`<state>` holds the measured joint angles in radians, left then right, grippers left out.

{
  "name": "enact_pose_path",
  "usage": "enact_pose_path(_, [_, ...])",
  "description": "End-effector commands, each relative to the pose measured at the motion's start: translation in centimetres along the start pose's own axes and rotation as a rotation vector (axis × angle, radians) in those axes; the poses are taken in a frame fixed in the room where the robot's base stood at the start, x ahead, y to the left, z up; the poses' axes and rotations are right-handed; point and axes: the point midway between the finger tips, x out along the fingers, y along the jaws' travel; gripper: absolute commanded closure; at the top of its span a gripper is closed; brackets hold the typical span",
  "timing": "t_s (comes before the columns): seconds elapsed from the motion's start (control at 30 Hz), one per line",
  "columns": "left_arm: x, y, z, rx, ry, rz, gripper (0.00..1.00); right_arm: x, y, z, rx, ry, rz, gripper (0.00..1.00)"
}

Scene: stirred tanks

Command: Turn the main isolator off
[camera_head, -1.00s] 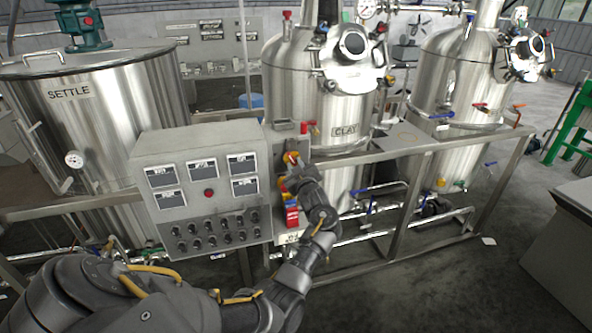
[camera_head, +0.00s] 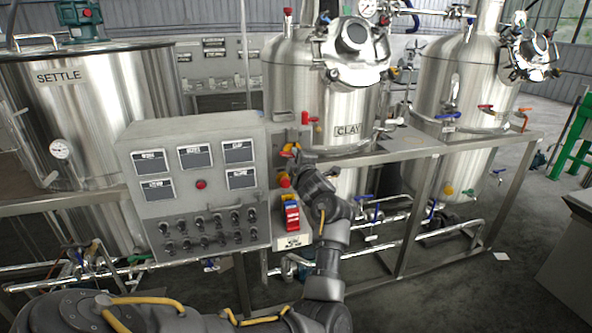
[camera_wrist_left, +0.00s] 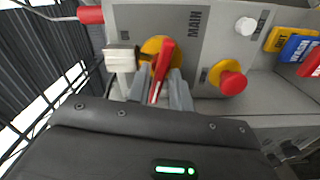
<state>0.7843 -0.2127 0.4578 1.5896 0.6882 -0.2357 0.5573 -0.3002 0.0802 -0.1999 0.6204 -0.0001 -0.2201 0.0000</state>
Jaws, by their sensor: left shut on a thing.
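The main isolator (camera_wrist_left: 163,58) is a red bar handle on a yellow disc, on a grey panel lettered MAIN in the left wrist view. Its handle stands nearly upright in that picture, slightly tilted. My left gripper (camera_wrist_left: 160,92) is shut on the handle, with one grey finger on each side. In the head view the isolator (camera_head: 290,150) shows as a small patch of yellow and red at the panel's upper right. There my left gripper (camera_head: 299,168) is partly hidden by its own wrist. My right gripper is not in view.
A red mushroom button on yellow (camera_wrist_left: 231,81) sits beside the isolator. A white knob (camera_wrist_left: 246,26) and coloured tags (camera_wrist_left: 297,47) are further right. The grey control box (camera_head: 196,185) stands left of my arm. A steel rail (camera_head: 420,147) runs to the right.

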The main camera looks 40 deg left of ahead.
Motion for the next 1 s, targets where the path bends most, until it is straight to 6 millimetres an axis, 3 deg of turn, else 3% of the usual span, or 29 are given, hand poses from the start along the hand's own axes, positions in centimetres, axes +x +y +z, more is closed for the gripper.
enact_pose_path(0.03, [0.0,-0.6,0.1,-0.037,0.002,-0.001,1.00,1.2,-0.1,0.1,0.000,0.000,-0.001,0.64])
enact_pose_path(0.33, [0.0,-0.5,0.0,-0.184,0.001,-0.003,1.00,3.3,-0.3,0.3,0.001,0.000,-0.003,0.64])
enact_pose_path(1.0, [0.0,-0.3,0.0,-0.235,0.001,-0.004,1.00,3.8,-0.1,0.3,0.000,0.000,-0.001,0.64])
